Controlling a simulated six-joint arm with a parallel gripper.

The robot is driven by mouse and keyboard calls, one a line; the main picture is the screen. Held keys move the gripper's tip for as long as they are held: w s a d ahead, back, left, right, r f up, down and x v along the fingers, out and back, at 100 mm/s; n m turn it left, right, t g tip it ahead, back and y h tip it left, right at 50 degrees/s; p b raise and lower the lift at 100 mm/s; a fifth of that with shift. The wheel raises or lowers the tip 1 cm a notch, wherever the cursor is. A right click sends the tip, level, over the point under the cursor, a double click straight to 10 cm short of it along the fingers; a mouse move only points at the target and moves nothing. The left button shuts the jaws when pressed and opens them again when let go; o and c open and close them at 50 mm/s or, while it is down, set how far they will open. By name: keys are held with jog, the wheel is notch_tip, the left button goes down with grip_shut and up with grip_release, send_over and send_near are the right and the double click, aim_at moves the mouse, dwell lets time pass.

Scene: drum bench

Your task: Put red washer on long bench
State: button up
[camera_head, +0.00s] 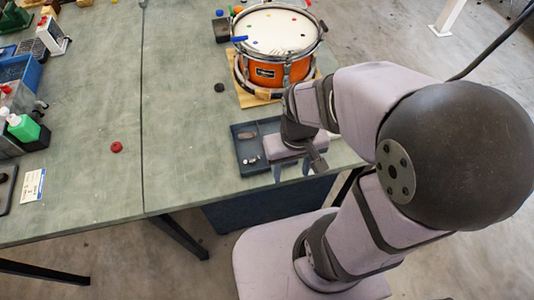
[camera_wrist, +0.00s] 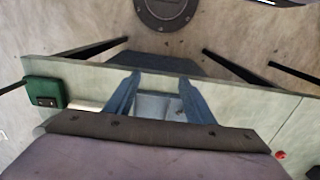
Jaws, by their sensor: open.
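The red washer (camera_head: 116,147) lies on the green bench top (camera_head: 90,190), left of the dark seam, with clear bench around it. In the wrist view a small red spot (camera_wrist: 280,155) at the lower right looks like the washer. My gripper (camera_head: 291,172) is at the right front edge of the bench, beside the blue-grey tray, far to the right of the washer. In the wrist view its two blue fingers (camera_wrist: 160,78) stand apart with nothing held between them. My arm hides part of the tray.
A blue-grey tray (camera_head: 240,163) with small parts sits near the front edge. An orange drum (camera_head: 275,50) stands on a wooden board behind it. A dark puck (camera_head: 219,87) lies left of the drum. Bins and a green bottle (camera_head: 23,128) crowd the left side. The middle is mostly free.

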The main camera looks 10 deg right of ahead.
jog(key=w+a+r+n, duration=0.2)
jog(key=w+a, duration=0.3)
jog(key=w, duration=0.4)
jog(key=n+t+y, duration=0.3)
jog(key=n+y, duration=0.1)
jog(key=n, duration=0.5)
send_near(115, 146)
jog(key=shift+a+x, duration=0.15)
jog(key=shift+x, duration=0.5)
jog(key=shift+a+x, duration=0.15)
jog(key=shift+x, duration=0.55)
jog(key=shift+w+p, duration=0.1)
jog(key=shift+p, duration=0.25)
jog(key=shift+p+x, duration=1.2)
jog(key=shift+x, duration=1.2)
jog(key=shift+d+f, duration=0.1)
jog(key=shift+d, duration=0.1)
